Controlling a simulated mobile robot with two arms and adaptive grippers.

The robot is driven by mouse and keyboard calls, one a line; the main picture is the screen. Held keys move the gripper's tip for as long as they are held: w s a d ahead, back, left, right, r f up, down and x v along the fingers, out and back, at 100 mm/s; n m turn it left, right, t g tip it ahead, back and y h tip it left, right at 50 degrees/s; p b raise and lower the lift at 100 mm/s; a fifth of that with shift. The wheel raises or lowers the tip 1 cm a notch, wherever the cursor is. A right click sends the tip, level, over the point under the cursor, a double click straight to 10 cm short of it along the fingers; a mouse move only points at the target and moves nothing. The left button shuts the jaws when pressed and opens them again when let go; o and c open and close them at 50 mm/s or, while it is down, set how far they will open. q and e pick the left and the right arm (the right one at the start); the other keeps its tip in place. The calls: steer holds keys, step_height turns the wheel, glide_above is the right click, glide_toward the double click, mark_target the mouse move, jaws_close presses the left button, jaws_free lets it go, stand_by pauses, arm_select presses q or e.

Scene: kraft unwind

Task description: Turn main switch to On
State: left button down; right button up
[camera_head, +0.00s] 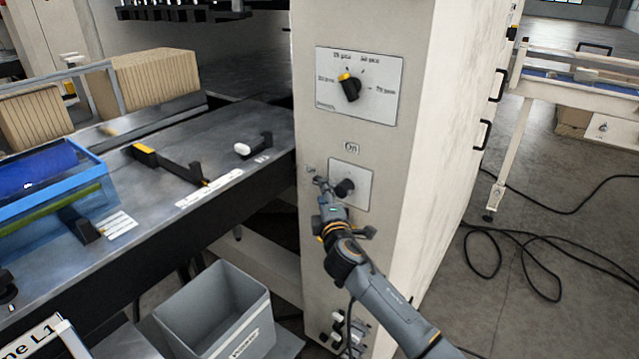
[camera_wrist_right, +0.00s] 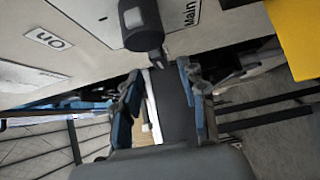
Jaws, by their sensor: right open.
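The main switch is a black rotary knob (camera_head: 344,188) on a pale square plate (camera_head: 362,178) on the cream cabinet front. An "On" label (camera_head: 352,147) is above the plate, and a small label (camera_head: 310,168), too small to read, is at its upper left. My right gripper (camera_head: 322,184) is just left of the knob, in front of the panel. In the right wrist view, its fingers (camera_wrist_right: 160,100) are open and empty. The knob (camera_wrist_right: 142,28) is beyond the fingertips there, between the "On" and "Main" labels. I cannot tell which way it points. My left gripper is not in view.
A larger dial (camera_head: 350,88) with a yellow mark sits higher on the cabinet. A steel work table (camera_head: 150,215) is at left, with a grey bin (camera_head: 215,310) below. Cables (camera_head: 520,255) lie on the floor at right. A yellow surface (camera_wrist_right: 298,38) shows in the wrist view.

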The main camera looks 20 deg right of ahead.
steer(key=shift+w+d, duration=0.15)
steer(key=shift+w, duration=1.2)
steer(key=shift+w+d, duration=0.15)
steer(key=shift+w, duration=1.2)
jaws_close()
